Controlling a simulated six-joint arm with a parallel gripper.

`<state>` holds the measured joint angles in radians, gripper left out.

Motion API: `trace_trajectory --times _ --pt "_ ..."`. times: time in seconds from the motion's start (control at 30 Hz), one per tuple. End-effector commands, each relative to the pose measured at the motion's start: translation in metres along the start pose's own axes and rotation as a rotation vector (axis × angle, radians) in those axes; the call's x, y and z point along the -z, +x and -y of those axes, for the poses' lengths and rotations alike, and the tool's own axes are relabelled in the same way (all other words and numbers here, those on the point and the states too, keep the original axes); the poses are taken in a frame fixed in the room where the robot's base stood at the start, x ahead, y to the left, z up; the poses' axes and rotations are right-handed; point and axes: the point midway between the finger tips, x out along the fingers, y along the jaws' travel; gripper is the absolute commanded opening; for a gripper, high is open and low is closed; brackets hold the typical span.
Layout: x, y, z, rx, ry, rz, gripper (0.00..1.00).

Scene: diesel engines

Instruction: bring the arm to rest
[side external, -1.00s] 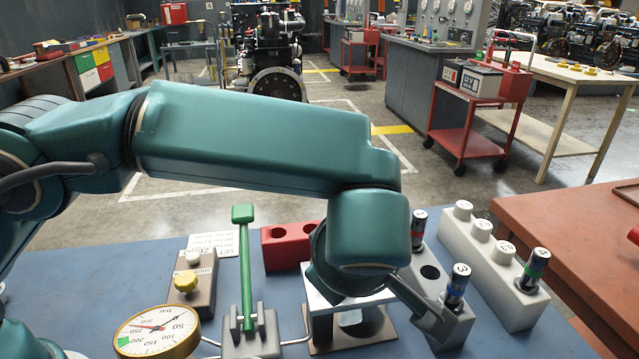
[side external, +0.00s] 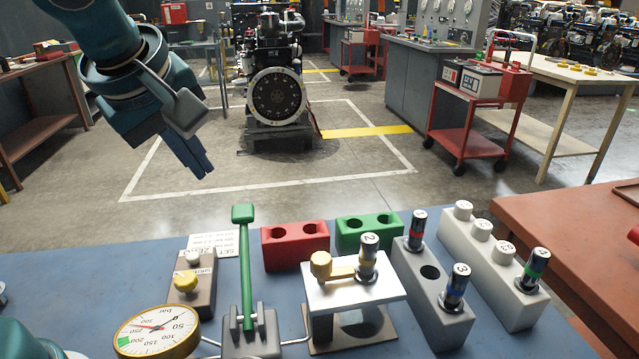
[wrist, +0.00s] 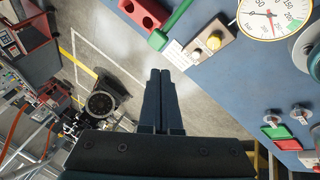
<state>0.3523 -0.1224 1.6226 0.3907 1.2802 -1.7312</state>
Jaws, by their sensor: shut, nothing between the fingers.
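My gripper (side external: 201,168) is at the upper left in the side view, raised clear of the blue bench and apart from everything on it. Its fingers point down and to the right. In the wrist view my gripper (wrist: 160,75) shows its two dark fingers side by side, shut with nothing between them. Beyond the fingertips are the bench edge and the grey floor.
On the blue bench (side external: 60,290) stand a gauge (side external: 157,331), a green lever (side external: 246,270), a red block (side external: 295,246), a green block (side external: 368,233), a white stand (side external: 325,293) holding a cylinder, a grey rack (side external: 425,300) and a white rack (side external: 505,285). Air around my gripper is clear.

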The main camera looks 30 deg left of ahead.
Motion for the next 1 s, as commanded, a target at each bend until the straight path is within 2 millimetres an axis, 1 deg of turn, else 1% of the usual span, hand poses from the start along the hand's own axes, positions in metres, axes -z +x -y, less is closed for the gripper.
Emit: trace_trajectory --times 0.03,0.07,0.13,0.2,0.27,0.4,0.5,0.6,0.7,0.83,1.0 --pt "0.009 -0.003 0.016 -0.004 0.048 0.012 0.00" --pt "0.011 -0.003 0.025 -0.006 0.089 0.021 0.00" --pt "0.014 -0.003 0.045 -0.016 0.193 0.043 0.00" --pt "0.013 -0.002 0.065 -0.033 0.310 0.063 0.00" --pt "0.010 0.001 0.080 -0.049 0.416 0.078 0.00" --pt "-0.004 0.011 0.108 -0.097 0.680 0.107 0.00" --pt "-0.018 0.019 0.122 -0.131 0.877 0.129 0.00" --pt "-0.029 0.027 0.129 -0.156 1.055 0.154 0.00" --pt "-0.033 0.029 0.128 -0.183 1.178 0.152 0.00" --pt "-0.032 0.028 0.125 -0.199 1.260 0.137 0.00" --pt "-0.032 0.028 0.125 -0.200 1.275 0.136 0.00"
